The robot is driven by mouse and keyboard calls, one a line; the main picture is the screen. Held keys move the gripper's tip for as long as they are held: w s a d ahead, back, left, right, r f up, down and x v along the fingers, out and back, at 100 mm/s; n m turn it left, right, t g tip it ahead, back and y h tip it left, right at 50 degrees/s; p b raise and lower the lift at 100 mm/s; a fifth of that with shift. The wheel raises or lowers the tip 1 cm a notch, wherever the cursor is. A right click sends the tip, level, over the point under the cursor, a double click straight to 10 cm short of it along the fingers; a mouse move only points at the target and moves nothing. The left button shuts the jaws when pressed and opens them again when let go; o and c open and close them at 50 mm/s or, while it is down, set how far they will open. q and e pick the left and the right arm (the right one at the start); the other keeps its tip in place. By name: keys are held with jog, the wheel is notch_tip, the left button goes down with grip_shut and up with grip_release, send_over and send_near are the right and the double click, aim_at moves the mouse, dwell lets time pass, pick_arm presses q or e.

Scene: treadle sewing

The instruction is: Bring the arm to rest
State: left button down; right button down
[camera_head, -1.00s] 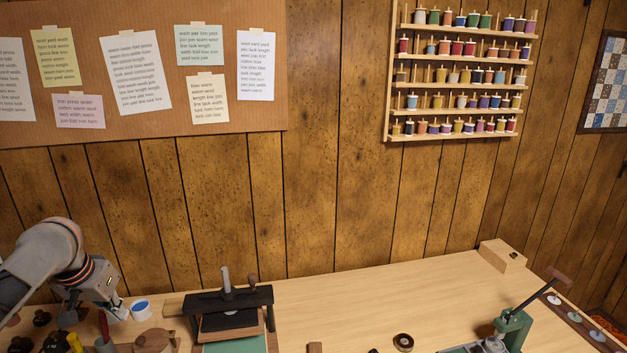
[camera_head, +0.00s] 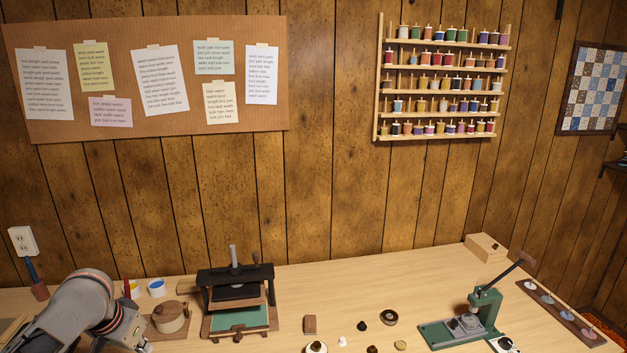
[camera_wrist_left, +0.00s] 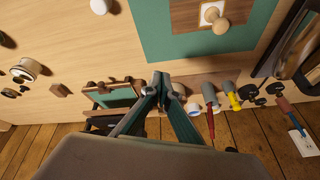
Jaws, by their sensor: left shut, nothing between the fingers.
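My left arm (camera_head: 90,310) comes in at the lower left of the head view, beside the small press. Its fingertips are hidden or cut off there. In the left wrist view my left gripper (camera_wrist_left: 162,84) shows with its two green-grey fingers shut and nothing between them. The fingers appear over the table scene, apart from any object as far as I can tell. My right gripper is in neither view.
A black-framed press (camera_head: 236,275) with a green bed stands right of the arm, with a round wooden pot (camera_head: 171,317) between them. Small knobs and a wooden block (camera_head: 310,324) lie mid-table. A green lever press (camera_head: 470,318) stands at right. The table's back middle is clear.

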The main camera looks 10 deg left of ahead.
pick_arm(q)
jog(key=s+d+f+m, duration=0.1)
jog(key=d+f, duration=0.1)
jog(key=s+d+f, duration=0.2)
jog(key=s+d+f+m, duration=0.1)
jog(key=s+d+f, duration=0.1)
jog(key=shift+s+d+f+m+t, duration=0.2)
jog(key=shift+f+m+t, duration=0.1)
jog(key=shift+f+t, duration=0.1)
jog(key=shift+m+t+y, duration=0.5)
jog(key=shift+m, duration=0.3)
jog(key=s+d, duration=0.1)
jog(key=s+f, duration=0.1)
jog(key=s, duration=0.1)
jog(key=s+d+f, duration=0.1)
jog(key=shift+s+d, duration=0.25)
jog(key=shift+d, duration=0.1)
jog(key=s+a+r+m+y, duration=0.1)
jog(key=s+r+m+y, duration=0.15)
jog(key=s, duration=0.75)
jog(key=w+d+f+n+t+h, duration=0.1)
jog(key=d+f+n+t+h, duration=0.2)
jog(key=d+f, duration=1.1)
jog(key=shift+f+t+h, duration=0.5)
jog(key=shift+f+h, duration=1)
jog(key=shift+h, duration=0.15)
jog(key=shift+w+n, duration=0.1)
jog(key=shift+n, duration=0.15)
